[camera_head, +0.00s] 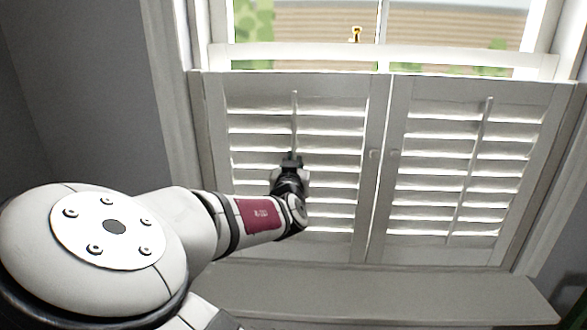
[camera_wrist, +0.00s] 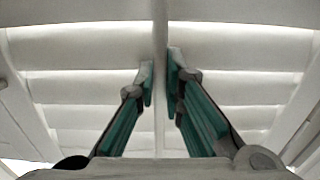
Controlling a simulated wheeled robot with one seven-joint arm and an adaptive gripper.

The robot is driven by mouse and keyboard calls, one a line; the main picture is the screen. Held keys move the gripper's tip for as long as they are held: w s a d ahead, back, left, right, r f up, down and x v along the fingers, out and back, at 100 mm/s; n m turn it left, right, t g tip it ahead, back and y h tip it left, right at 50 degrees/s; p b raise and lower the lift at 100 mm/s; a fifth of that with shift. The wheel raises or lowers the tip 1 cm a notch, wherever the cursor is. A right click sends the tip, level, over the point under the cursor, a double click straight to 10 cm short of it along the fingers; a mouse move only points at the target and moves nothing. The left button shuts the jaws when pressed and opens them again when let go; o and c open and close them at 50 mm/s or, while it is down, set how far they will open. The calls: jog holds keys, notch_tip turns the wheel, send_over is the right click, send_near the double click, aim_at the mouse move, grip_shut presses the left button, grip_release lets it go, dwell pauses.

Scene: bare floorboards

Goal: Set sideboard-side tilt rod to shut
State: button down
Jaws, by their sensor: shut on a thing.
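Two white louvred shutter panels cover the lower window. The left panel's tilt rod (camera_head: 294,112) runs upright down the middle of its slats, and it also shows in the wrist view (camera_wrist: 160,28). My gripper (camera_head: 291,157) is shut on this rod around its mid-height; in the wrist view its two teal-sided fingers (camera_wrist: 160,74) stand on either side of the rod. Bright gaps show between the left panel's slats (camera_head: 250,123). The right panel's tilt rod (camera_head: 473,150) is apart from my gripper. I cannot tell from these views which rod is on the sideboard's side.
Small knobs (camera_head: 393,154) sit where the panels meet. A grey ledge (camera_head: 400,292) runs below the shutters. A small yellow and white thing (camera_head: 356,35) shows above the shutters at the window. A grey wall (camera_head: 80,90) stands at the left.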

jog(key=c, duration=1.7)
grip_release()
jog(key=shift+r, duration=0.35)
jog(key=shift+f, duration=0.1)
jog(key=shift+s, duration=0.1)
jog(key=s, duration=1.1)
jog(key=shift+s+a, duration=0.2)
jog(key=shift+s, duration=0.2)
